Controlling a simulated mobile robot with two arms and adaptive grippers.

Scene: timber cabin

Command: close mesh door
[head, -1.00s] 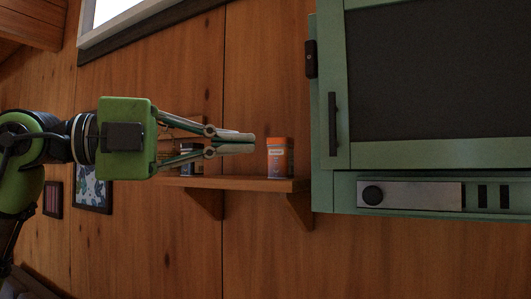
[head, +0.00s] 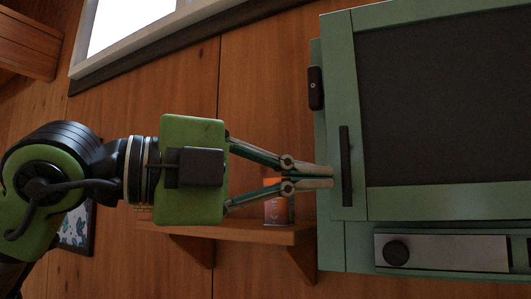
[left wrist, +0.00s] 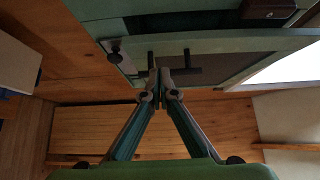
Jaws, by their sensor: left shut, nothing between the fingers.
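The mesh door (head: 348,110) has a green frame around a dark mesh panel, at the right of the head view. Its black bar handle (head: 346,165) runs upright near the door's left edge. The door looks slightly proud of the green cabinet, but I cannot tell how wide any gap is. My left gripper (head: 331,177) is shut and empty, its fingertips pointing right at the door's left edge, close to the handle. In the left wrist view, the fingertips (left wrist: 161,85) overlap the handle (left wrist: 185,75); contact is unclear. My right gripper is not in view.
A silver panel with a black knob (head: 396,252) lies below the door. A black fitting (head: 316,88) sits on the cabinet's left side. A wooden shelf (head: 240,232) with an orange and grey can (head: 279,211) is below my left gripper. A window (head: 125,22) is at upper left.

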